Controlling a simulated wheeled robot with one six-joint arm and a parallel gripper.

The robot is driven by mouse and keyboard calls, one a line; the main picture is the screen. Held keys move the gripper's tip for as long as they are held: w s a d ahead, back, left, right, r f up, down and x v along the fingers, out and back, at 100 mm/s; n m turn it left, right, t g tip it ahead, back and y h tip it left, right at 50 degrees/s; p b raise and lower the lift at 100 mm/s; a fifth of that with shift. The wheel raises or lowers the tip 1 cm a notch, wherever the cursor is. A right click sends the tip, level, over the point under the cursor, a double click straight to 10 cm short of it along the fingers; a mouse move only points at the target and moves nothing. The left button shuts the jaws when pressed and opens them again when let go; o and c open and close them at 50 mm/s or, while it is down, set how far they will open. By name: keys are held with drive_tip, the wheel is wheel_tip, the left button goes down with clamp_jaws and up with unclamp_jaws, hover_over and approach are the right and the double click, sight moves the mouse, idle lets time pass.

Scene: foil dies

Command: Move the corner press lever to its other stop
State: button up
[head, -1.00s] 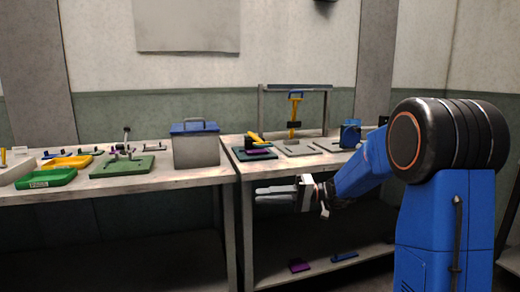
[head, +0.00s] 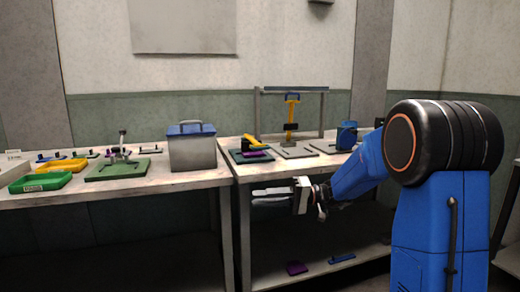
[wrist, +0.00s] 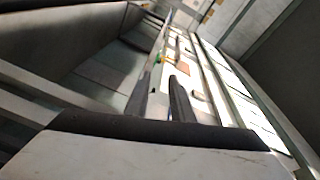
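Several small bench devices could be the corner press, and I cannot tell for sure which one it is. A device with a yellow lever (head: 250,142) and a purple piece sits on a dark green plate (head: 236,155) at the left of the right bench. A taller device with an upright yellow handle (head: 292,112) stands on a grey plate beside it. A blue device (head: 346,136) stands further right. My gripper (head: 270,197) is in front of the right bench, below its top, pointing left. It is empty, with a gap between its fingers in the wrist view (wrist: 166,85).
The left bench holds a green-plated device with an upright lever (head: 123,160), a grey box with a blue lid (head: 193,150), a green tray (head: 40,182) and a yellow tray (head: 62,165). A metal frame (head: 291,89) stands behind the right bench's devices. Purple and blue pieces lie on the lower shelf (head: 318,272).

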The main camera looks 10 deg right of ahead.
drive_tip(key=w+d+r+m+t, duration=0.1)
drive_tip(key=w+m+t, duration=0.1)
drive_tip(key=t, duration=0.1)
drive_tip(key=w+d+r+m+t+h, duration=0.1)
drive_tip(key=w+d+r+m+t, duration=0.1)
drive_tip(key=t, duration=0.1)
drive_tip(key=w+d+r+m+t+h, duration=0.1)
drive_tip(key=w+d+m+t, duration=0.1)
drive_tip(key=t, duration=0.1)
drive_tip(key=shift+r+m, duration=0.3)
drive_tip(key=shift+r, duration=0.1)
drive_tip(key=m+t+h, duration=0.6)
drive_tip(key=m+t, duration=0.1)
approach(264, 149)
drive_tip(key=shift+m, duration=0.3)
drive_tip(key=x, duration=1)
drive_tip(key=shift+w+a, duration=0.2)
drive_tip(key=shift+w, duration=0.1)
drive_tip(key=shift+r, duration=0.1)
clamp_jaws()
